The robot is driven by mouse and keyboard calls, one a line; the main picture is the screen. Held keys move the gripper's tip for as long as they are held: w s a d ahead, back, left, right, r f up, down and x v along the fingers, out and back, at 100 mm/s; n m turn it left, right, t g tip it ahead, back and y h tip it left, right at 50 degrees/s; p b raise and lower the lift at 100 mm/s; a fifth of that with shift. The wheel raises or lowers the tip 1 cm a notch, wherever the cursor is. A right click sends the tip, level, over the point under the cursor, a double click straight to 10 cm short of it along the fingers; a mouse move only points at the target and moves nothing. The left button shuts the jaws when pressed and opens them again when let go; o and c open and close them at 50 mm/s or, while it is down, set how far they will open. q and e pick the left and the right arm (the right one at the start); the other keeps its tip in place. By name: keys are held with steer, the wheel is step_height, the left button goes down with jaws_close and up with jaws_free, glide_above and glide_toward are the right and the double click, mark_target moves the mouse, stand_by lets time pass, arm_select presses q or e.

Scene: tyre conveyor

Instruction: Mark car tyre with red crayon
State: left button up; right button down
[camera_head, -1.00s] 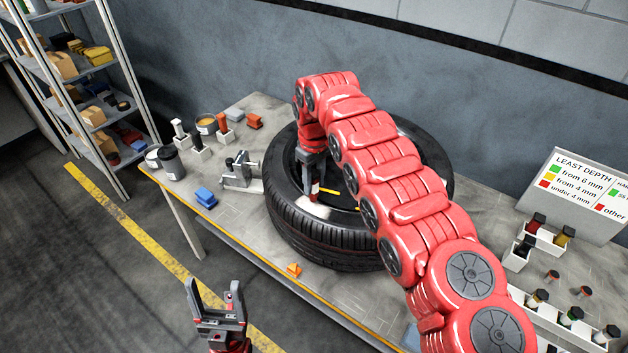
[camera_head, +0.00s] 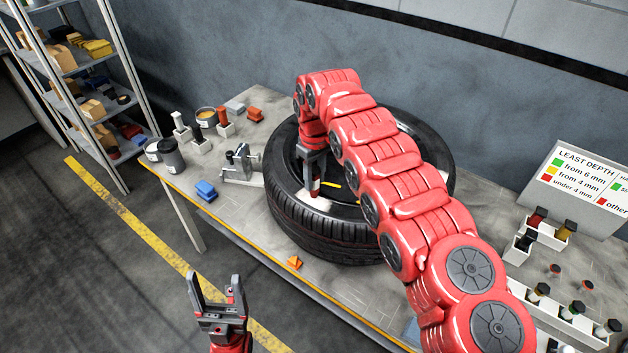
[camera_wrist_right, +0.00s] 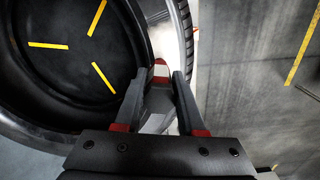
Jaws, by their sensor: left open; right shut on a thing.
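The car tyre (camera_head: 330,232) lies flat on the table, black, with a pale rim and yellow stripes inside its opening. My right gripper (camera_head: 315,180) reaches down over the tyre's near-left sidewall, its arm covering much of the right side. In the right wrist view, the right gripper (camera_wrist_right: 160,82) is shut on the red crayon (camera_wrist_right: 161,71), whose red-and-white end shows between the fingers. The crayon end is at or just above the sidewall; I cannot tell whether it touches. My left gripper (camera_head: 217,292) is open and empty, in front of the table over the floor.
A metal clamp-like device (camera_head: 241,166) stands left of the tyre. A blue block (camera_head: 206,191), an orange piece (camera_head: 294,262) and dark and white pots (camera_head: 171,155) are on the table (camera_head: 345,285). A legend board (camera_head: 580,190) and crayon holders (camera_head: 570,325) stand at right.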

steer(key=shift+s+a+b, duration=0.15)
steer(key=shift+b, duration=0.25)
steer(key=shift+s, duration=0.1)
steer(key=shift+a, duration=0.1)
steer(key=shift+s+a+b, duration=0.1)
steer(key=shift+s+b, duration=0.15)
steer(key=shift+b, duration=0.15)
steer(key=shift+s+a+b, duration=0.2)
steer(key=shift+s+b, duration=0.05)
steer(key=shift+b, duration=0.05)
steer(key=shift+f, duration=0.1)
stand_by(0.3)
